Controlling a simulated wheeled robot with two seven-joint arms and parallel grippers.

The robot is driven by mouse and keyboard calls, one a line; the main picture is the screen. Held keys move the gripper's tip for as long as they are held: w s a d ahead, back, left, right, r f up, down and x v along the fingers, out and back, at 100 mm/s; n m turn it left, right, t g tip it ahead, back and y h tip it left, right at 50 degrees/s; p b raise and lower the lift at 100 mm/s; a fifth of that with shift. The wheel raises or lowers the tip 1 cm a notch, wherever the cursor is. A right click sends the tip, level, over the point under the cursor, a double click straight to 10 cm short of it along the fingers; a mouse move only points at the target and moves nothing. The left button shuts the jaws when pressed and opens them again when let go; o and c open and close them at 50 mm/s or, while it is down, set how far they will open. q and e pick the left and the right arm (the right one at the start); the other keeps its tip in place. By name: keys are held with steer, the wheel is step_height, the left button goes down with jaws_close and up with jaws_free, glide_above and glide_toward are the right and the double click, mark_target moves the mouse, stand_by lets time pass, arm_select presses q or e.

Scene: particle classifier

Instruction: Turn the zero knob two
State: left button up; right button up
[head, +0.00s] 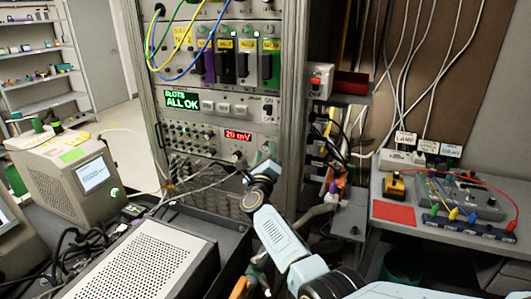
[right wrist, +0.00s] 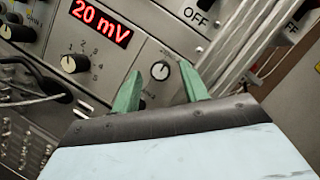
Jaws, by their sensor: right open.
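The rack panel with the red "20 mV" display (head: 238,135) also shows in the right wrist view (right wrist: 101,20). Below and left of the display in the wrist view is a black selector knob (right wrist: 75,63) with numbers around it. Right of that is a small round knob (right wrist: 160,71) with a pale pointer mark; its label cannot be read, so I cannot confirm it is the zero knob. My right gripper (right wrist: 159,83) is open, its green fingertips on either side of this small knob, with nothing held. Contact cannot be told. My left gripper is not in view.
Cables (right wrist: 30,98) hang left of the selector knob. A rack post (right wrist: 245,40) stands close on the right. Below the rack in the head view sits a perforated grey box (head: 150,262). A bench with a red mat (head: 393,214) is at the right.

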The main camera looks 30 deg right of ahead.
steer(key=shift+w+d+r, duration=0.2)
steer(key=shift+w+d, duration=0.15)
steer(key=shift+w, duration=0.15)
steer(key=shift+c, duration=0.2)
jaws_close()
steer(key=shift+r+n+p, duration=0.1)
steer(key=shift+n+p, duration=0.6)
steer(key=shift+p, duration=0.05)
steer(key=n+y+p, duration=0.1)
steer(key=n+p, duration=0.2)
steer(key=n+g+y+p, duration=0.1)
steer(key=n+p, duration=0.2)
steer(key=p, duration=0.1)
steer(key=n+g+y+p, duration=0.1)
steer(key=n+p, duration=0.2)
steer(key=shift+s+r+p, duration=0.1)
steer(key=shift+r+p, duration=0.25)
steer(key=shift+n+g+y+p, duration=0.3)
steer(key=shift+n+g+p, duration=0.2)
steer(key=shift+n+p, duration=0.55)
steer(key=shift+f+n+g, duration=0.1)
steer(key=shift+n+g, duration=0.2)
steer(key=shift+n, duration=0.35)
steer(key=shift+n+g+p, duration=0.3)
steer(key=shift+n+g, duration=0.1)
steer(key=shift+n, duration=0.4)
